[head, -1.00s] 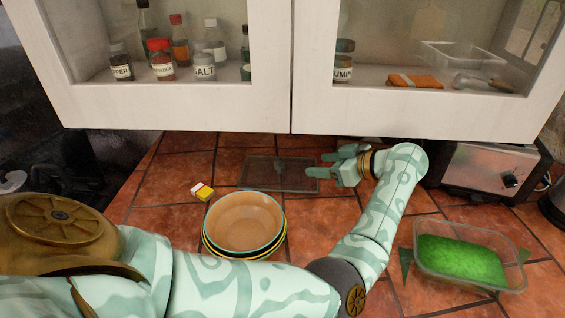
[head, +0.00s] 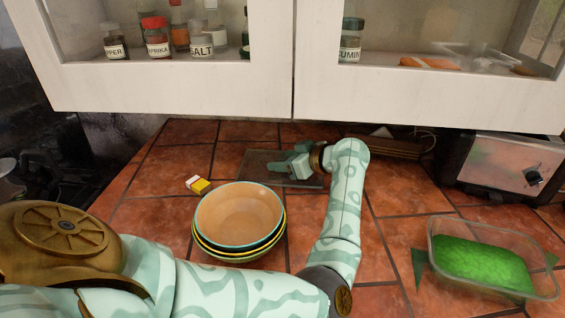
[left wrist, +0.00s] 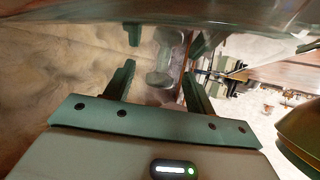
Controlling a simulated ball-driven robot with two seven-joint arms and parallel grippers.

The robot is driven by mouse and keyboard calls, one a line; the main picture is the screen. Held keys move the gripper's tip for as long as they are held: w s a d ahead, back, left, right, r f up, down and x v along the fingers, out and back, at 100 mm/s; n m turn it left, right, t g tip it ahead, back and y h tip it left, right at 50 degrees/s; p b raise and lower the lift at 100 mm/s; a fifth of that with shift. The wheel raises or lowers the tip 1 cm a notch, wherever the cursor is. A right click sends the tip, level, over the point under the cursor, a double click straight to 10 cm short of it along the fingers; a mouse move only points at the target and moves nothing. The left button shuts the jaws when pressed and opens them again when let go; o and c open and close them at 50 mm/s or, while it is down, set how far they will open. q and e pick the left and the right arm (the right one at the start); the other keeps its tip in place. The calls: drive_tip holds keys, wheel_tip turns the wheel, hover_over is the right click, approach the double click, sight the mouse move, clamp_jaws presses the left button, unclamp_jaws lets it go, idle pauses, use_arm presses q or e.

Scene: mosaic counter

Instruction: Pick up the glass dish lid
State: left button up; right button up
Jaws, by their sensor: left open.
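The glass dish lid (head: 256,164) is a dark, see-through rectangle lying flat on the tiled counter, below the cabinets. My left gripper (head: 284,167) is open over its middle and right part, and hides its knob in the head view. In the left wrist view, a pale, see-through knob (left wrist: 160,68) stands between the two open fingers of my left gripper (left wrist: 162,62). I see no finger clearly touching it. My right gripper is not in view.
Stacked bowls (head: 238,217) stand in front of the lid, and a small yellow and white box (head: 198,184) lies left of it. A clear tub with green contents (head: 480,262) and a toaster (head: 505,168) are at the right. The cabinet (head: 180,92) hangs above the counter's back.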

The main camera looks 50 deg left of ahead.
use_arm(q)
clamp_jaws()
drive_tip(key=shift+r, duration=0.1)
